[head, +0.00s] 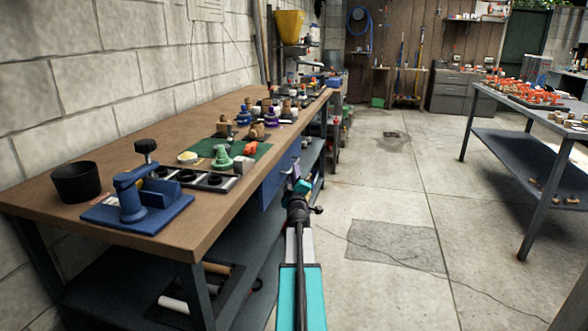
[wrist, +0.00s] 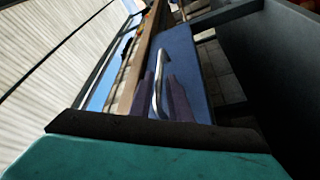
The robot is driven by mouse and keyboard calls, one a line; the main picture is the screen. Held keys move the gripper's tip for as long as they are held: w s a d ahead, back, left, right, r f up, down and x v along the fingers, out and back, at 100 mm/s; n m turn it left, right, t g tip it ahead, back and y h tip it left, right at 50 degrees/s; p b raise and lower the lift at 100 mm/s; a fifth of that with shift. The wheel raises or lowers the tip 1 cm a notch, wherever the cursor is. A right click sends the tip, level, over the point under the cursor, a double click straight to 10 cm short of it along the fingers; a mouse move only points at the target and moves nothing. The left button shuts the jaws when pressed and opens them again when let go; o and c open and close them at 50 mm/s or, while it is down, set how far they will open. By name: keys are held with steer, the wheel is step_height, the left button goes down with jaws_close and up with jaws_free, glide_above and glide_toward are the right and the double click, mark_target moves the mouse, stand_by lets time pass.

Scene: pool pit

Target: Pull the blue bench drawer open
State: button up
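The blue bench drawer (head: 276,181) is under the wooden bench top, on its right-hand side. Its front looks about flush with the bench edge; I cannot tell any small gap. In the wrist view the blue drawer front (wrist: 185,62) carries a bent silver handle (wrist: 158,75). My gripper (head: 299,187) is at the drawer front in the head view and hides the handle there. In the wrist view the two purple fingers of my gripper (wrist: 162,97) stand apart, one on each side of the handle. Firm contact does not show.
The wooden bench (head: 230,205) holds a blue press (head: 135,200), a black cup (head: 77,182), a green mat (head: 255,157) and several small parts. A lower shelf (head: 250,235) lies under it. Concrete floor (head: 400,205) is clear to the right, up to another table (head: 540,140).

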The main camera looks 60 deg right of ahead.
steer(key=shift+x, duration=2.05)
steer(key=shift+c, duration=0.3)
jaws_close()
